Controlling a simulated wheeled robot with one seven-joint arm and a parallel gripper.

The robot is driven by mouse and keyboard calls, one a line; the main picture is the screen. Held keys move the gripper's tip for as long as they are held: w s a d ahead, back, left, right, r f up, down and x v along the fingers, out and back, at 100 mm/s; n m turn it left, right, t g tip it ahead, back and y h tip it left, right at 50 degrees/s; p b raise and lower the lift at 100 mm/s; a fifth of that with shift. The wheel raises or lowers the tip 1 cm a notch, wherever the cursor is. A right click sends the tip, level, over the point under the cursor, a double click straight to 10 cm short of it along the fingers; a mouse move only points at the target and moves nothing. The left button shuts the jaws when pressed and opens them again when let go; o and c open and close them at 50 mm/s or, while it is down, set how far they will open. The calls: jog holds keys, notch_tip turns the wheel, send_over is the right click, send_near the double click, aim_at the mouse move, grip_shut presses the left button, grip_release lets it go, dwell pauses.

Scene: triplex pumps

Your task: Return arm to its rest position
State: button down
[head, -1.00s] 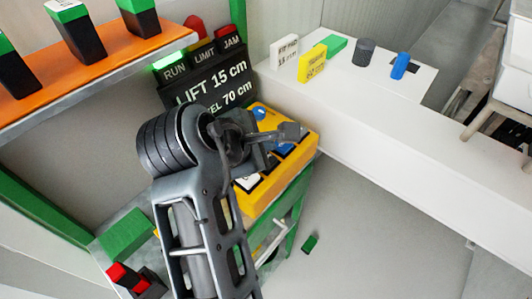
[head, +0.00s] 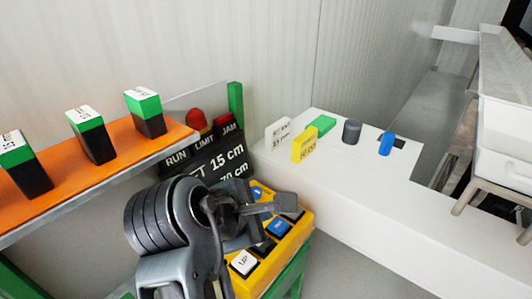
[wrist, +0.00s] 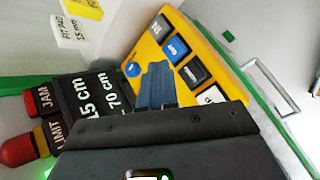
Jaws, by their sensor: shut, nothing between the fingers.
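My gripper (head: 287,203) is at the end of my dark grey arm, in the lower middle of the head view. Its fingers are shut with nothing in them. It hangs over the yellow button box (head: 240,288), apart from or touching it I cannot tell. In the wrist view, my fingers (wrist: 158,85) show in front of the yellow box (wrist: 150,42). The box bears a white UP button (head: 243,262), blue buttons and dark buttons. My arm hides part of the box in the head view.
A black sign (head: 215,172) with RUN, LIMIT and JAM lamps stands behind my arm. An orange shelf (head: 110,170) with green-topped blocks is at left. A white bench (head: 370,190) with small blocks is at right.

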jog(key=w+d+f+m+t, duration=0.1)
jog(key=d+f+t, duration=0.2)
jog(key=d, duration=0.7)
jog(key=w+d+f+m+t, duration=0.1)
jog(key=d+f+t, duration=0.15)
jog(key=d, duration=0.65)
jog(key=s+d+f+m+y, duration=0.25)
jog(key=s+d+f, duration=0.2)
jog(key=s, duration=0.25)
jog(key=s+d+f+m+y+b, duration=0.1)
jog(key=s+d+m+y, duration=0.1)
jog(key=s, duration=0.6)
jog(key=s+d+f+m+y, duration=0.1)
jog(key=s+m, duration=0.2)
jog(key=s, duration=0.5)
jog(key=s+a+r+m, duration=0.1)
jog(key=s+r+m, duration=0.2)
jog(key=s+m, duration=0.2)
jog(key=s+a+r+m+t, duration=0.1)
jog(key=s+r+m, duration=0.3)
jog(key=s, duration=0.6)
jog(key=shift+s+a+r+m+h, duration=0.2)
jog(key=shift+a+r+m+h, duration=0.15)
jog(key=shift+a+m, duration=0.5)
jog(key=c, duration=1.8)
grip_release()
jog(key=shift+d+f+t, duration=0.1)
jog(key=shift+d+t, duration=0.1)
jog(key=shift+t, duration=0.05)
